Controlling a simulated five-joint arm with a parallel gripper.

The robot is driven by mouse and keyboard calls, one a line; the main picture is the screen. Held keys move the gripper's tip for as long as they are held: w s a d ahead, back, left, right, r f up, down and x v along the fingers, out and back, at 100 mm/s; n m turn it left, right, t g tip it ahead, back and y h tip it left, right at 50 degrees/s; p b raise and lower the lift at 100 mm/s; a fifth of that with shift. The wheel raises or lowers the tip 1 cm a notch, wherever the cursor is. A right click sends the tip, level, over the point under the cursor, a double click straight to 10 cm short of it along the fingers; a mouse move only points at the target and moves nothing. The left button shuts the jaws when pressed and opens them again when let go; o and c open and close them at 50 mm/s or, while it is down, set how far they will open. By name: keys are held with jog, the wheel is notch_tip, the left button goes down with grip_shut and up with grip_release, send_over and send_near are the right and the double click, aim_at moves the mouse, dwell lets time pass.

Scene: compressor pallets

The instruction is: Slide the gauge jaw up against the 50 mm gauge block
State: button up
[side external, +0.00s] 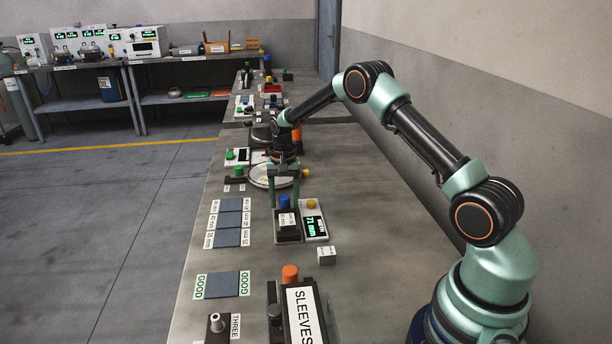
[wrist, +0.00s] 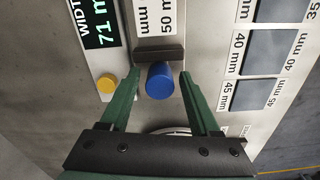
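The gauge display (side external: 314,226) reads 71 mm; it also shows, partly cut off, in the wrist view (wrist: 96,22). The white block marked 50 mm (wrist: 155,16) lies in the gauge beyond the dark jaw (wrist: 160,54); their exact spacing is hard to tell. A blue knob (wrist: 160,82) stands on the near side of the jaw and shows in the side view (side external: 284,201). My gripper (side external: 284,205) is open, pointing down over the gauge. In the wrist view, its green fingers (wrist: 151,72) stand either side of the knob with gaps on both sides.
A yellow button (wrist: 106,83) sits beside the display. Dark pads labelled by millimetre size (side external: 230,221) lie left of the gauge. A small white block (side external: 326,256) lies in front at the right. A round dish (side external: 270,176) is behind. The SLEEVES box (side external: 304,315) stands nearer the camera.

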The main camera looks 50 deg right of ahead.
aim_at(286, 211)
jog(key=c, duration=0.7)
jog(key=shift+s+a, duration=1.05)
jog(key=o, duration=1)
jog(key=shift+r, duration=0.1)
notch_tip(286, 211, up, 12)
